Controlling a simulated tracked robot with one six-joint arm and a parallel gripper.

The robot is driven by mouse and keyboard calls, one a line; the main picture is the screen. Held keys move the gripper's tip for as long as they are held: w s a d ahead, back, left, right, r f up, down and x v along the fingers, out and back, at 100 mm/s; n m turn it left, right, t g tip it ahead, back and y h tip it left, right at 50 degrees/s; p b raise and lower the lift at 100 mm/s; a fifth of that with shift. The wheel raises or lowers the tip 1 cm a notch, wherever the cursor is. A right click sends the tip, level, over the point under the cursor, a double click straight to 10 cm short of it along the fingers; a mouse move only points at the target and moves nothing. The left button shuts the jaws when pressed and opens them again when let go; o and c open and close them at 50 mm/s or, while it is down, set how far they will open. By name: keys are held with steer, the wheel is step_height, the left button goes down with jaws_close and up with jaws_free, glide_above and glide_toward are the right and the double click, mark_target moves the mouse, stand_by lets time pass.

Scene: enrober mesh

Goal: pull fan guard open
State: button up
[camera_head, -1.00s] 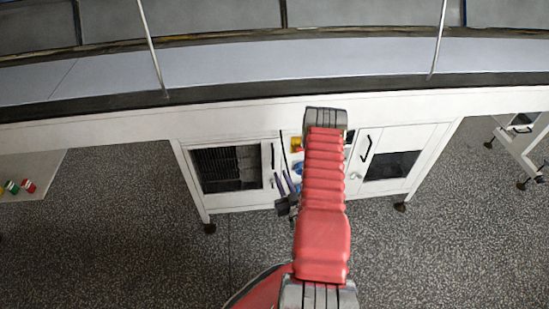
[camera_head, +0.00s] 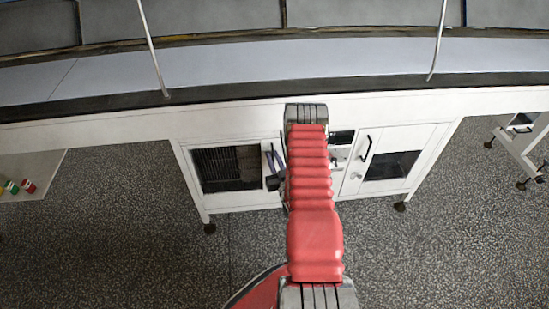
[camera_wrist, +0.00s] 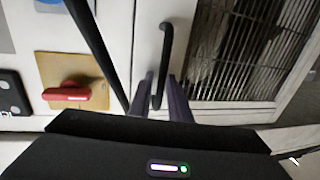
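The fan guard (camera_head: 228,168) is a white-framed door with a black grille, on the left of the cabinet under the long machine. Its grille also shows at the right in the wrist view (camera_wrist: 245,45). Its black bar handle (camera_wrist: 165,50) stands on the door edge nearest the cabinet's middle. The guard looks closed. My gripper (camera_head: 274,157) is at that edge. In the wrist view its two dark fingers (camera_wrist: 160,82) are apart, with the handle's near end between them. I cannot tell whether they touch it.
A second white door (camera_head: 390,160) with a black handle is on the cabinet's right. In the wrist view a red rotary switch (camera_wrist: 66,94) on a tan plate is left of the fingers. A white-framed stand (camera_head: 525,145) is at the far right. The speckled floor in front is clear.

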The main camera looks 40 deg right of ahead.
steer(key=shift+c, duration=0.5)
jaws_close()
